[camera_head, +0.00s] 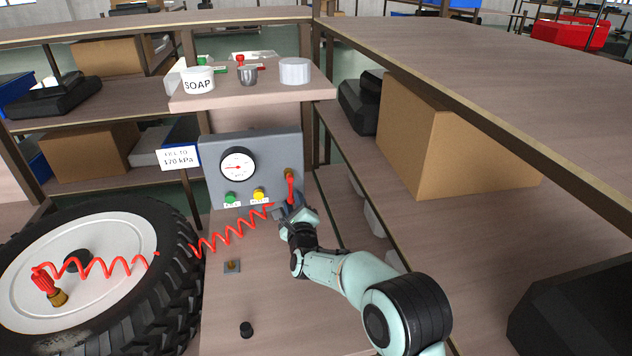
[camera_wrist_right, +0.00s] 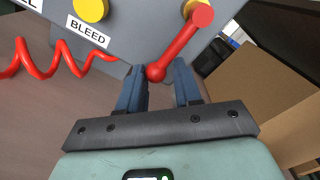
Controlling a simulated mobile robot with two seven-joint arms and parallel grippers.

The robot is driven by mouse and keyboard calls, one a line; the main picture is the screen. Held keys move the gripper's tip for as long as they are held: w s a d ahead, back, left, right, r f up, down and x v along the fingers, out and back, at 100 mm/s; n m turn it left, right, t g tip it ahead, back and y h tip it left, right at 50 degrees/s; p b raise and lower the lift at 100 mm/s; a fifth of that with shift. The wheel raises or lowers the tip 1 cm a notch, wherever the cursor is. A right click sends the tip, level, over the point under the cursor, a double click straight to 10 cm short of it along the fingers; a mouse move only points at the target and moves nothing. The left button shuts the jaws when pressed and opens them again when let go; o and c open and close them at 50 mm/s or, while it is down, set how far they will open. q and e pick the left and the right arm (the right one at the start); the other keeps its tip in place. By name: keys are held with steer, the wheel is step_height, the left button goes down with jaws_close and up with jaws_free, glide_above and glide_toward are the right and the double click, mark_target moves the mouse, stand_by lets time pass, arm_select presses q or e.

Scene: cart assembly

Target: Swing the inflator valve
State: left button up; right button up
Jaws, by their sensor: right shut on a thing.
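The inflator panel (camera_head: 275,150) is a grey box with a round gauge (camera_head: 238,167), a green button (camera_head: 230,198) and a yellow button (camera_head: 258,194). The valve's red lever (camera_head: 291,188) hangs down from a brass pivot at the panel's right side. My right gripper (camera_head: 290,208) is at the lever's lower end. In the right wrist view the red lever (camera_wrist_right: 182,45) runs down left to a ball end between the two blue-grey fingers (camera_wrist_right: 159,84), which are shut on it. My left gripper is not in view.
A red coiled hose (camera_head: 232,230) runs from the panel to a tyre (camera_head: 100,270) at the left. A shelf (camera_head: 252,87) above holds a SOAP tub (camera_head: 198,80) and cups. A cardboard box (camera_head: 450,145) stands on the rack at right.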

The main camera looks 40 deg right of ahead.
steer(key=shift+s+d+f+b, duration=0.15)
steer(key=shift+s+d+b, duration=0.15)
steer(key=shift+d+b, duration=0.3)
steer(key=shift+c, duration=0.6)
steer(key=shift+s+r, duration=0.1)
steer(key=shift+r, duration=0.1)
steer(key=shift+c, duration=0.2)
steer(key=shift+d+r, duration=0.1)
steer(key=shift+d, duration=0.05)
steer(key=shift+s+d+r+b, duration=0.4)
steer(key=shift+s+d+b, duration=0.05)
steer(key=shift+d+b, duration=0.3)
steer(key=shift+d, duration=0.1)
steer(key=shift+r, duration=0.1)
steer(key=shift+s+d+r+b, duration=0.4)
steer(key=shift+s+d+r, duration=0.05)
steer(key=shift+d+r, duration=0.25)
